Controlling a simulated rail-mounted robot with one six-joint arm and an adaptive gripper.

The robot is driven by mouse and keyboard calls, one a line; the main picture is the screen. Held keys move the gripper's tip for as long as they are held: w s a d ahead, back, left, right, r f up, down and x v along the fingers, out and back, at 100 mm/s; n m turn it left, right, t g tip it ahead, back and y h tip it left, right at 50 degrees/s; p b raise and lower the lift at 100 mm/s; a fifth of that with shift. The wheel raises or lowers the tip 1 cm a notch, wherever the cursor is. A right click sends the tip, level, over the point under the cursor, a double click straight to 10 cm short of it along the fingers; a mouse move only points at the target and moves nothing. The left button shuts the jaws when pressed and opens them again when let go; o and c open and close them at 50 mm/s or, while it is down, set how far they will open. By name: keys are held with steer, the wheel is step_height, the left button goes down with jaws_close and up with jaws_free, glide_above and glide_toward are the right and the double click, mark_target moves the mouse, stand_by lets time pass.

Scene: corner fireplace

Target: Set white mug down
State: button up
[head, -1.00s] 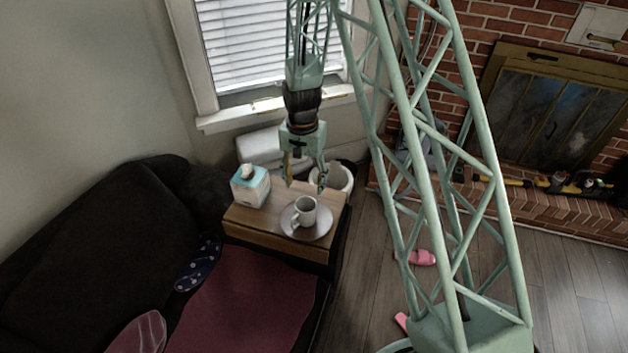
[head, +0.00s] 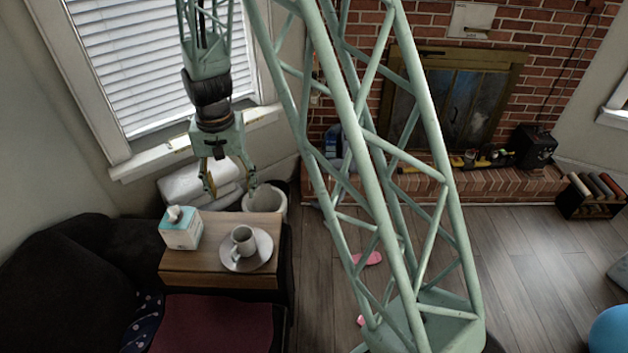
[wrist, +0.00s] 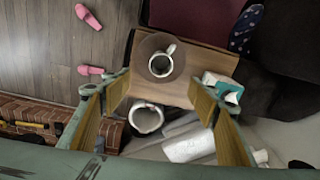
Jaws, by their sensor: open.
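The white mug (head: 243,240) stands upright on a round grey plate (head: 262,259), on the wooden top of a small side table (head: 193,267). In the wrist view the mug (wrist: 161,63) shows from above on its plate, with its handle toward the upper right. My gripper (head: 229,192) is open and empty, above and behind the mug, clear of it. In the wrist view its two fingers (wrist: 160,95) are spread wide, with the mug beyond their tips and nothing between them.
A tissue box (head: 182,232) stands left of the plate on the table. A white bin (head: 268,202) and white rolls (head: 192,183) are behind the table. A dark sofa (head: 60,260) is at left. Pink slippers (wrist: 89,17) lie on open floor.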

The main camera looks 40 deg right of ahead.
steer(key=s+r+n+t, duration=0.1)
steer(key=s+r+n, duration=0.1)
steer(key=s+r, duration=0.8)
steer(key=s+r+n+t, duration=0.1)
steer(key=s+r, duration=0.6)
steer(key=r, duration=0.8)
steer(key=s+r+n, duration=0.1)
steer(key=s+r, duration=0.3)
steer(key=s, duration=0.7)
steer(key=s+r+n+t, duration=0.1)
steer(key=s+r, duration=0.3)
steer(key=s, duration=0.8)
steer(key=shift+s+n, duration=0.2)
steer(key=shift+n, duration=0.3)
steer(key=shift+d, duration=0.15)
steer(key=shift+f+b, duration=1.35)
steer(key=shift+b, duration=0.1)
steer(key=shift+c, duration=0.7)
